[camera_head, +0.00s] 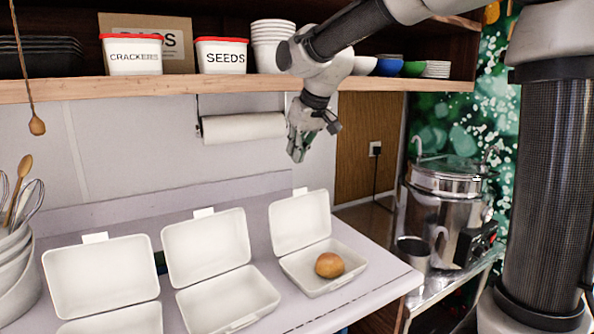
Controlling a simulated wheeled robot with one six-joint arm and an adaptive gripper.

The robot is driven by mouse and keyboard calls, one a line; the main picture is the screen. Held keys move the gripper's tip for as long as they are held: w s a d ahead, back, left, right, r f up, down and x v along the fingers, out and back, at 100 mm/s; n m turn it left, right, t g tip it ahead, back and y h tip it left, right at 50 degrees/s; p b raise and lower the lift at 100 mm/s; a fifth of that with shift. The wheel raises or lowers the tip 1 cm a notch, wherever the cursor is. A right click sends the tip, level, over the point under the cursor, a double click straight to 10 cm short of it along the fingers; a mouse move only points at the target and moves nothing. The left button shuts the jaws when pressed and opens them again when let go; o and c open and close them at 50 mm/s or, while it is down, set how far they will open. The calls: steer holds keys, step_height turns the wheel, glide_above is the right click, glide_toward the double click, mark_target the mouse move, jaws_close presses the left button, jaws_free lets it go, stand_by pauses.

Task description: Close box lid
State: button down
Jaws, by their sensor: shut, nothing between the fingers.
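Three white clamshell boxes stand in a row on the counter, all with lids raised. The right box (303,278) holds a round brown bun (329,265), and its lid (299,222) leans back behind the base. The middle box (230,301) looks empty, with its lid (206,247) up. The left box (110,321) is cut off by the lower edge, with its lid (101,277) up. My gripper (297,155) is shut and empty, pointing down in the air above and behind the right box, apart from every lid.
A shelf (200,85) with tubs and bowls runs above the counter. A paper towel roll (243,127) hangs on the wall behind. A steel pot (440,205) and metal cup (412,252) stand at right. Stacked bowls with utensils (14,260) stand at far left.

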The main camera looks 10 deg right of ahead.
steer(key=shift+w+f, duration=0.15)
steer(key=shift+f, duration=1.8)
steer(key=shift+w+f, duration=0.1)
steer(key=shift+f, duration=1.8)
